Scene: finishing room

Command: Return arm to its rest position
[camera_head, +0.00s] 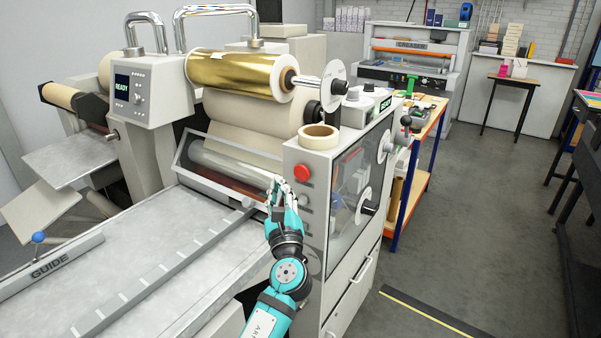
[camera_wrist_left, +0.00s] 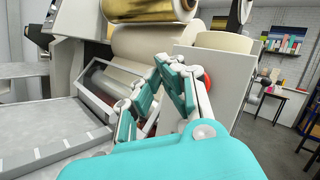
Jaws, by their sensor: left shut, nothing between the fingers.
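My left gripper (camera_head: 277,184), teal and white, is at the front of a large roll-fed machine (camera_head: 318,210). In the head view its fingers point up, left of the red round button (camera_head: 302,172) on the machine's side panel, and overlap the roller opening's right end. In the left wrist view the fingers (camera_wrist_left: 160,65) come together at their tips, with nothing seen between them. The red button (camera_wrist_left: 207,82) shows partly behind the right finger there. I cannot tell whether the fingers touch the machine. My right gripper is not in view.
The metal feed table (camera_head: 150,265) with a ruled bar (camera_head: 165,270) and a guide (camera_head: 50,265) lies to the left. A gold foil roll (camera_head: 235,72) sits above the rollers. A tape roll (camera_head: 318,136) rests on the machine. Open floor (camera_head: 470,235) lies to the right.

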